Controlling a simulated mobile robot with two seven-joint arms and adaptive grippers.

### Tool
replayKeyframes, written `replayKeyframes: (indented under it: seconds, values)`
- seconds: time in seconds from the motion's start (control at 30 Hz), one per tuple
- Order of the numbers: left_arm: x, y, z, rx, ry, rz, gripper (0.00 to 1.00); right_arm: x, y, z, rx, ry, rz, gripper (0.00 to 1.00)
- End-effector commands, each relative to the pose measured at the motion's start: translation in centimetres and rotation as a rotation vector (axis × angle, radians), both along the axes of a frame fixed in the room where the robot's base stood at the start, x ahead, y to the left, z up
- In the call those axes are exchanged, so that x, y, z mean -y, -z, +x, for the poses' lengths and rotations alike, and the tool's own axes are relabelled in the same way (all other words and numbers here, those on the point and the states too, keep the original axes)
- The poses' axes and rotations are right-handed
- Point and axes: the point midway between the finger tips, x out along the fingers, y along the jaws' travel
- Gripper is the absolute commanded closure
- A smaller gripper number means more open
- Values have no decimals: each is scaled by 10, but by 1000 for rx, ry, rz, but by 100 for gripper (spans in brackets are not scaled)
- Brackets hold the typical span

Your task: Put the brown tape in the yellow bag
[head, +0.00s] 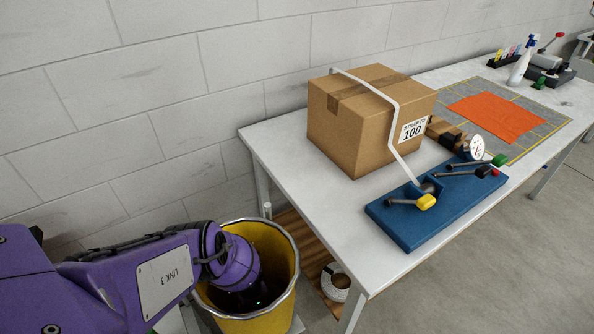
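The yellow bag (284,258) looks like an open, round yellow container with a grey rim, on the floor at the left of the table. My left arm comes in from the left and its purple wrist reaches down into the container's mouth. My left gripper (240,299) shows only as a dark part inside; its fingers and anything in them are hidden. I see no loose roll of brown tape that I can be sure of. A brown tape strip (347,96) is stuck on the cardboard box (352,135). My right gripper is not in view.
The white table (290,150) carries the box with a white strap, a blue tool (405,226) with levers, a brown and black item (445,131), and an orange cloth (497,118) on a grey mat. A white roll (335,283) sits below. Grey wall stands behind.

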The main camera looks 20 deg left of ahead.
Motion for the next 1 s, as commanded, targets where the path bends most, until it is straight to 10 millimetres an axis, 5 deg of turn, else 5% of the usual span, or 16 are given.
replayKeyframes:
  seconds: [0.17, 0.6, 0.63, 0.7, 1.0]
  values:
    - [0, 32, -7, -10, 0, 1, 51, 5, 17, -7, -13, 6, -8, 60]
    - [0, 34, -3, -4, 0, 0, 51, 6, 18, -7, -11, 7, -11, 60]
    - [0, 33, -3, -4, 0, 0, 15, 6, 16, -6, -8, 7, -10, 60]
    - [0, 33, -2, -3, 1, -1, 6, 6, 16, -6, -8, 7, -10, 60]
    - [0, 33, -2, -3, 1, -1, 0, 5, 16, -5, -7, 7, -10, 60]
